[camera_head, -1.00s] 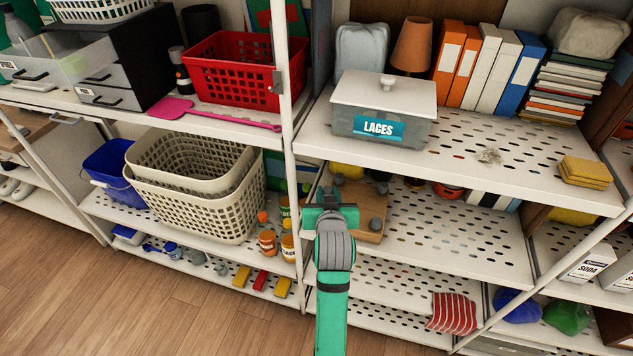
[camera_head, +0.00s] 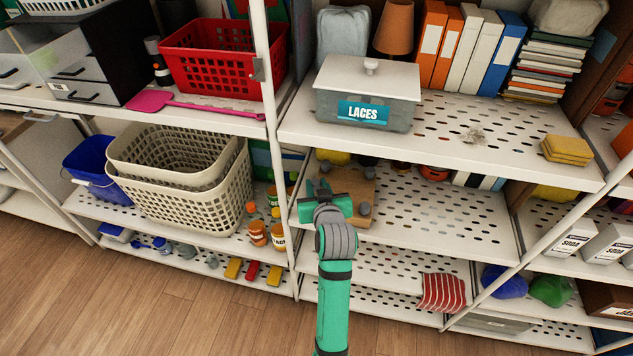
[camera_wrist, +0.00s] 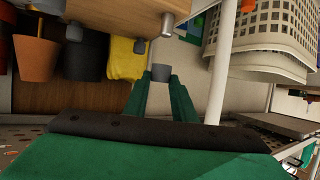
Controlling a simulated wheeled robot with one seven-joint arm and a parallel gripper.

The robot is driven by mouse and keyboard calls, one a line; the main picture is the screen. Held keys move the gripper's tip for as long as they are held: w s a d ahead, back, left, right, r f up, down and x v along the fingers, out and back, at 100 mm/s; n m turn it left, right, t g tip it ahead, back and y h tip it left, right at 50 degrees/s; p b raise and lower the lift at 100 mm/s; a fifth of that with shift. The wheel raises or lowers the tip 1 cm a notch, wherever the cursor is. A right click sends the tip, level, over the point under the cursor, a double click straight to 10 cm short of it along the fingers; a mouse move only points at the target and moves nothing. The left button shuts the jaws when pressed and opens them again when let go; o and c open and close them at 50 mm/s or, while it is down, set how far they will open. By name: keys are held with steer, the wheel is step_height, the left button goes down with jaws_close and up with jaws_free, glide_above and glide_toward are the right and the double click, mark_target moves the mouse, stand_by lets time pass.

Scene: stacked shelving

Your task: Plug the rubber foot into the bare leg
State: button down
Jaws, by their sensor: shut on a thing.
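A small wooden stool or block (camera_head: 357,188) lies on the middle shelf with its legs pointing outward. Several of its legs carry grey rubber feet, one of them at the lower right (camera_head: 365,209). In the wrist view the wood (camera_wrist: 125,10) is at the top, and a pale bare leg (camera_wrist: 167,25) sticks out from it. My gripper (camera_head: 318,188) is at the wood's left end. In the wrist view my gripper (camera_wrist: 160,85) is shut on the grey rubber foot (camera_wrist: 161,72), which is a short gap from the bare leg. The head view does not clearly show the held foot.
The upper shelf with the LACES box (camera_head: 368,98) hangs above the wood. A white shelf post (camera_head: 272,130) stands left of my gripper, with jars (camera_head: 257,233) and a beige basket (camera_head: 185,185) beyond. The middle shelf (camera_head: 450,215) is clear to the right.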

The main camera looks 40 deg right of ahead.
steer(key=shift+f, duration=1.7)
steer(key=shift+f, duration=1.7)
stand_by(0.5)
steer(key=c, duration=1.4)
jaws_free()
steer(key=v, duration=1)
steer(key=shift+s+r, duration=0.2)
steer(key=shift+s, duration=0.15)
steer(key=shift+a+f, duration=0.1)
steer(key=shift+a, duration=0.05)
